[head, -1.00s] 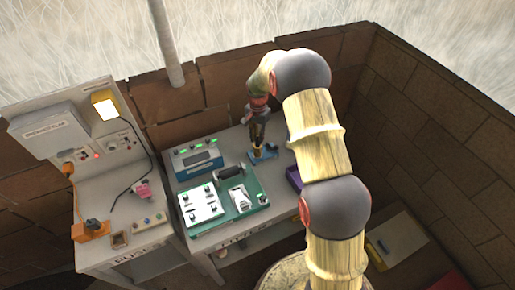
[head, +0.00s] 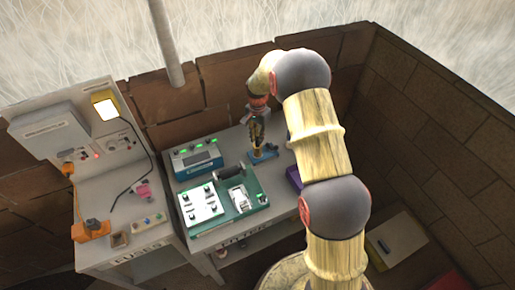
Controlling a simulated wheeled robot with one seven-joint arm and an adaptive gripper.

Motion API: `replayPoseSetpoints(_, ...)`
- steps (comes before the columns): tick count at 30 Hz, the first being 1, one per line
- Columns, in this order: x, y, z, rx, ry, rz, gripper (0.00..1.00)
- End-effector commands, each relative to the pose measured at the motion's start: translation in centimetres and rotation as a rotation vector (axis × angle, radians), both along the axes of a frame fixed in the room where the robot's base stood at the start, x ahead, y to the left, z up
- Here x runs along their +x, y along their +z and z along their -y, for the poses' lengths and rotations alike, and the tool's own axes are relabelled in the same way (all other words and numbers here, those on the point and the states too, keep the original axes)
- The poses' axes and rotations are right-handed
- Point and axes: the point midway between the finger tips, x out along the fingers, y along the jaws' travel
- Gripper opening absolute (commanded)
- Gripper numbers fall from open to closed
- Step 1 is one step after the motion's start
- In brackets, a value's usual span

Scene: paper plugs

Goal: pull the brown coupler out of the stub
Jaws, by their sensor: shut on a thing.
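My gripper (head: 258,140) points down at the back of the green-board bench, just right of the blue box with green lights. It is shut on a small brown piece, which looks like the brown coupler (head: 258,151); the fingers hide most of it. A small blue base (head: 266,156) lies right below the fingertips and looks like the holder of the stub. The stub itself is too small and too covered to make out. I cannot tell whether the coupler is still seated in it.
A blue box with green lights (head: 196,160) stands left of my gripper. A green board (head: 225,203) with white panels and a black cylinder (head: 228,173) is in front. A purple bin (head: 294,179) sits to the right. A left-hand bench (head: 130,205) holds an orange plug and a cable.

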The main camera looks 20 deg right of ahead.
Motion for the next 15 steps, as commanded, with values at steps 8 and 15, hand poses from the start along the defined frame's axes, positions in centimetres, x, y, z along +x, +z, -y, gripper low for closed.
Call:
replayPoseSetpoints(8,0.12,0.51,-0.02,0.0,0.0,0.004,0.0)
replayPoseSetpoints(15,0.07,0.76,-0.01,0.0,0.0,0.001,0.0)
